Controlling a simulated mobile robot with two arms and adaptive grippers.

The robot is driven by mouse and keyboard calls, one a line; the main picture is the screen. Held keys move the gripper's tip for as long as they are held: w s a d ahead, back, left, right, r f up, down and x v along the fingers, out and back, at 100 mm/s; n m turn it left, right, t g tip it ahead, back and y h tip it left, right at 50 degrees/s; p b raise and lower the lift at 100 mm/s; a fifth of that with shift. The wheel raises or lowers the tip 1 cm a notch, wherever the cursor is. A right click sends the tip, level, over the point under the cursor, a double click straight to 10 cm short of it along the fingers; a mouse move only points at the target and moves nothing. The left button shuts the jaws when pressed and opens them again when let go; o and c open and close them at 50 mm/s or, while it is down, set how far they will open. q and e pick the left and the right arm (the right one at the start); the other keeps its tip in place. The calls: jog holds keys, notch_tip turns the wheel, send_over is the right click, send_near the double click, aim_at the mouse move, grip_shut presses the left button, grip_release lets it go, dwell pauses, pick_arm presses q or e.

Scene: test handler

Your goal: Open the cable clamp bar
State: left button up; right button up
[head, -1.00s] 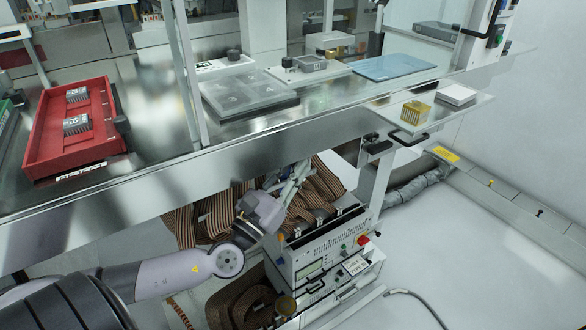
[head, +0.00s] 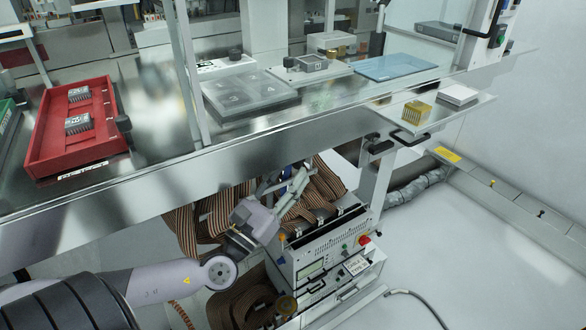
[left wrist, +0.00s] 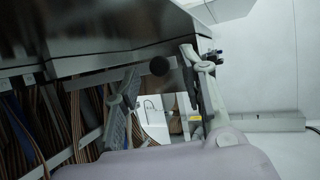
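My left gripper (head: 288,182) is under the bench edge, in front of brown striped ribbon cables (head: 323,190). In the left wrist view its two fingers (left wrist: 162,95) are spread apart with nothing held between them. A grey bar (left wrist: 95,78) with a round black knob (left wrist: 158,66) crosses in front of the cables there; it looks like the cable clamp bar. The knob appears between the fingers, with no visible contact. The bar is not clearly visible in the head view, where the gripper and bench edge cover that area. My right gripper is not in view.
A pale instrument box (head: 320,255) with a label and buttons stands below right of the gripper. The steel bench (head: 190,165) overhangs the cables. A red tray (head: 45,145) sits on it at left. Floor at right is mostly clear.

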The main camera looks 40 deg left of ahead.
pick_arm(q)
jog(key=shift+v, duration=2.45)
